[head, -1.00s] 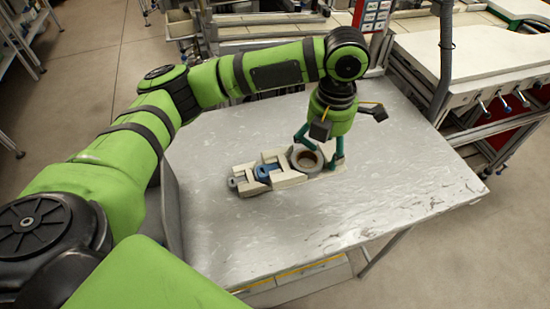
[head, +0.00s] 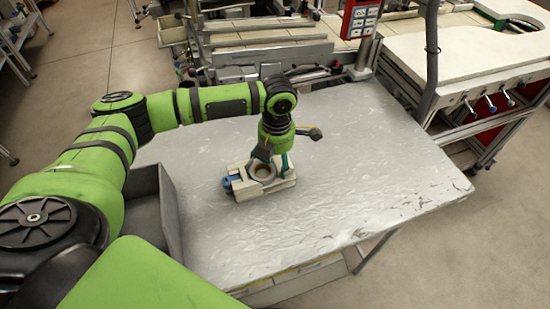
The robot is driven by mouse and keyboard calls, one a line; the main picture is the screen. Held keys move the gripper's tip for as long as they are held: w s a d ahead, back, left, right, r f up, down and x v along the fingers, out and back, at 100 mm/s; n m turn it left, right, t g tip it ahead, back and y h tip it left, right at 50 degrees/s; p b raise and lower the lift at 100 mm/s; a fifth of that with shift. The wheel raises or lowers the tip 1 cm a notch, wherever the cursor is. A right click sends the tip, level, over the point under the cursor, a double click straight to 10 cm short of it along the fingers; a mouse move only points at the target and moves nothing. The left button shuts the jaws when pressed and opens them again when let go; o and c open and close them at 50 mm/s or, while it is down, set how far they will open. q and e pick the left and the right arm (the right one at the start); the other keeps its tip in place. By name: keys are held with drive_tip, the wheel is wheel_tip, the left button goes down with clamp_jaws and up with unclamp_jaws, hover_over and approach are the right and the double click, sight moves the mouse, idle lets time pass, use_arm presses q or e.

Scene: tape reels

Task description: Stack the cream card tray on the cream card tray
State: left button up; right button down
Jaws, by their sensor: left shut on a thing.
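My left gripper (head: 270,163) is shut on a cream card tray (head: 278,186) near the middle of the metal table. The tray carries a round grey ring-shaped reel with a brown centre (head: 262,171). The gripper's fingers reach down at the ring's far side. A blue piece (head: 226,184) sticks out at the left end of the cream parts. The other cream tray is mostly hidden under or behind the held one, and I cannot tell whether the two touch. My right gripper is not in view.
The metal table (head: 350,190) is bare to the right and in front. A grey open-topped box (head: 172,215) stands at its left side, close to my arm. A white-topped workbench (head: 470,60) with a dark post stands beyond the right far corner.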

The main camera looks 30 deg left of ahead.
use_arm(q)
drive_tip(key=shift+f, duration=0.1)
drive_tip(key=o, duration=1.5)
drive_tip(key=shift+c, duration=0.2)
wheel_tip(320, 180, up, 12)
drive_tip(key=b, duration=0.2)
drive_tip(key=shift+d, duration=0.15)
drive_tip(key=shift+w, duration=0.1)
